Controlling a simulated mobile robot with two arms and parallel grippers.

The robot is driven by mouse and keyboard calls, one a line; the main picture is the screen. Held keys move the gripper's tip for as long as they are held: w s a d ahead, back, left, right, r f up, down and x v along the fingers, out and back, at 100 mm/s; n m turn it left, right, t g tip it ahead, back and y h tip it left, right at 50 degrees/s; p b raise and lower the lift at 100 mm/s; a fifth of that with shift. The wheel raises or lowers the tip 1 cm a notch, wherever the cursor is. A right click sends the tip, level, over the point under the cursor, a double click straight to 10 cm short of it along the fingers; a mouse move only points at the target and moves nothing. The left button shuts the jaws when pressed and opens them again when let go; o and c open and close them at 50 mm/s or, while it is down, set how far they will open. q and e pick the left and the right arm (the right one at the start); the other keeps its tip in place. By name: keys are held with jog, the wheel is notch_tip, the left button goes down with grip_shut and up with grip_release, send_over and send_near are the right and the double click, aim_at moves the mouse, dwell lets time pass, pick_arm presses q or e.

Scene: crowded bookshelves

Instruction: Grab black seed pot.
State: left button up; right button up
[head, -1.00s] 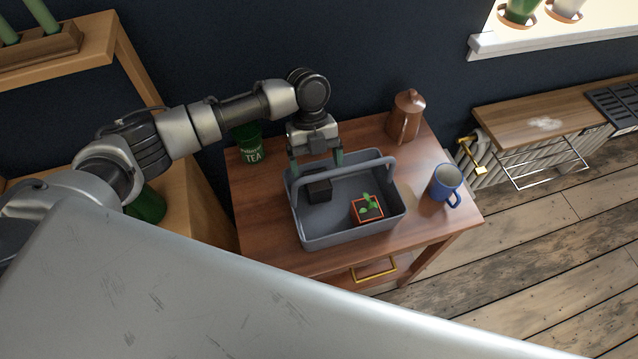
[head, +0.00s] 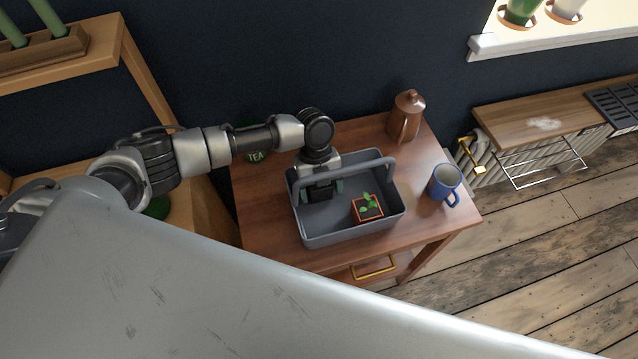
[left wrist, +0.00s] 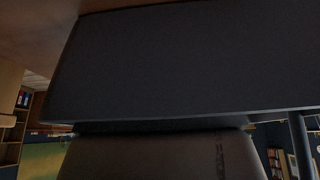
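The black seed pot (head: 318,195) stands in the left part of a grey caddy (head: 345,228) on the wooden side table. It is mostly hidden under my left gripper (head: 321,192). That gripper points down into the caddy, its two greenish fingers apart at either side of the pot. Contact with the pot cannot be made out. In the left wrist view a large dark surface (left wrist: 180,65) fills most of the picture; the pot cannot be picked out there. My right gripper is not in view.
A red-edged pot with a green seedling (head: 368,208) sits in the caddy's right part. The caddy's handle (head: 345,166) arches close beside my gripper. A blue mug (head: 445,185), a copper pot (head: 406,116) and a green tea tin (head: 256,156) stand on the table (head: 270,245).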

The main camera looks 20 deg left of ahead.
pick_arm(q)
jog(key=c, duration=0.7)
jog(key=shift+c, duration=0.4)
jog(key=shift+r, duration=0.15)
